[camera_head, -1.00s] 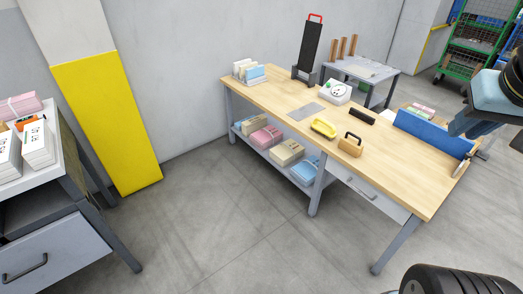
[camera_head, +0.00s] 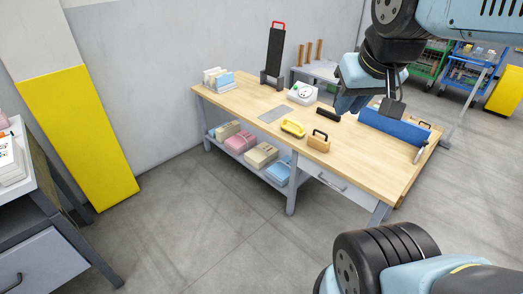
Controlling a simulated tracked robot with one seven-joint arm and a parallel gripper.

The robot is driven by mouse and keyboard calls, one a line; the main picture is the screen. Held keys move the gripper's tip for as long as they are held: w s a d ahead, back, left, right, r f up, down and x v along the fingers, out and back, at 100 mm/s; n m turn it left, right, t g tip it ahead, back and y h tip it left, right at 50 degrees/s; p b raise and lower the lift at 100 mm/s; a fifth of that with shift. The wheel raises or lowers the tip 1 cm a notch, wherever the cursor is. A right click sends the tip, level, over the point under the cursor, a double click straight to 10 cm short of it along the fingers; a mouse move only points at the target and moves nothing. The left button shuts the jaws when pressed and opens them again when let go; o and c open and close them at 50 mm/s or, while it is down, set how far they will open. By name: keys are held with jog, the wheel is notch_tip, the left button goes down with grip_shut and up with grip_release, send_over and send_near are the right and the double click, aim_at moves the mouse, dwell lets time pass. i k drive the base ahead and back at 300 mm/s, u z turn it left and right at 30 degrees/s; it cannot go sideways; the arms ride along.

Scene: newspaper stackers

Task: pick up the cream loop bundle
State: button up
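A cream bundle (camera_head: 261,154) lies on the lower shelf (camera_head: 236,159) of the wooden workbench, between a pink bundle (camera_head: 240,143) and a light blue bundle (camera_head: 278,172). A second tan-cream bundle (camera_head: 227,130) lies at the shelf's far left end. I cannot make out a loop on either one at this size. My gripper (camera_head: 372,104) hangs from the arm at the upper right, in front of the bench's right part and well away from the shelf. Its fingers are seen at an angle, and nothing is clearly held.
The benchtop (camera_head: 240,97) overhangs the shelf. A grey cabinet (camera_head: 40,258) stands at left. The floor before the bench is clear.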

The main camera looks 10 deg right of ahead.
aim_at(260, 155)
jog(key=u, duration=0.1)
jog(key=i, duration=1)
jog(key=z, duration=0.1)
